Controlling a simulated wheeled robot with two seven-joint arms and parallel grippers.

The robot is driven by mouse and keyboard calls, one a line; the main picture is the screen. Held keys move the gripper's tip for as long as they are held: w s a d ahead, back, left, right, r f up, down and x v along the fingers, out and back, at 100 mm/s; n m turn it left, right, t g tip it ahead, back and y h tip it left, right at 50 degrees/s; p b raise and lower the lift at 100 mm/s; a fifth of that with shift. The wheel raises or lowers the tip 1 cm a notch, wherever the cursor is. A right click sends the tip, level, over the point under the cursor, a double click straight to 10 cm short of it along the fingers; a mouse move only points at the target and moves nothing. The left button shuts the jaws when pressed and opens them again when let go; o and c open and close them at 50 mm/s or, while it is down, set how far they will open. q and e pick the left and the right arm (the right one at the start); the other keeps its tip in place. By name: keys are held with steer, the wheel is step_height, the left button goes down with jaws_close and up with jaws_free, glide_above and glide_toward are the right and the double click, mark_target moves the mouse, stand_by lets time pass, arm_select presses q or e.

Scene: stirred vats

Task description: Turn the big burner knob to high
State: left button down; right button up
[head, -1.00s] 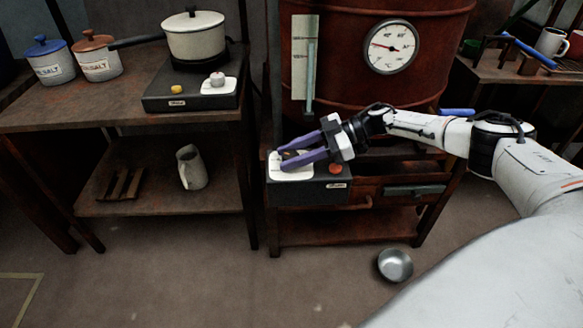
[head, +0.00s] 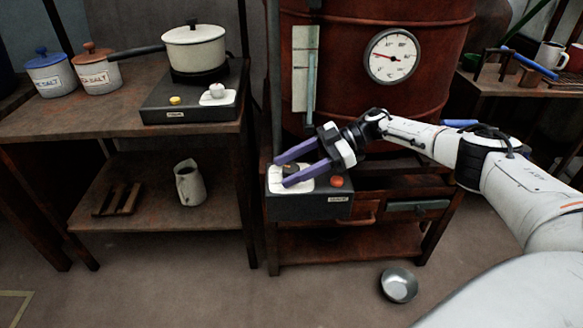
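The big burner (head: 320,207) is a dark box low in front of the big red-brown vat (head: 350,100). A red button (head: 337,182) is to the right of the plate. My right gripper (head: 282,171) reaches in from the right over the plate. Its two purple fingers are apart, one on each side of the knob, and I see no clear contact. The fingers partly hide the knob and plate, so its setting is unclear. My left gripper is not in view.
A smaller burner (head: 190,112) with a pale knob (head: 217,91) and a lidded pot (head: 194,48) stands on the left table. A dial gauge (head: 392,55) is on the vat. A metal bowl (head: 399,285) lies on the floor, which is otherwise mostly clear.

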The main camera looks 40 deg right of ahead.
steer(key=shift+d, duration=0.1)
steer(key=v, duration=0.7)
steer(key=shift+s+d, duration=0.1)
steer(key=shift+d, duration=0.05)
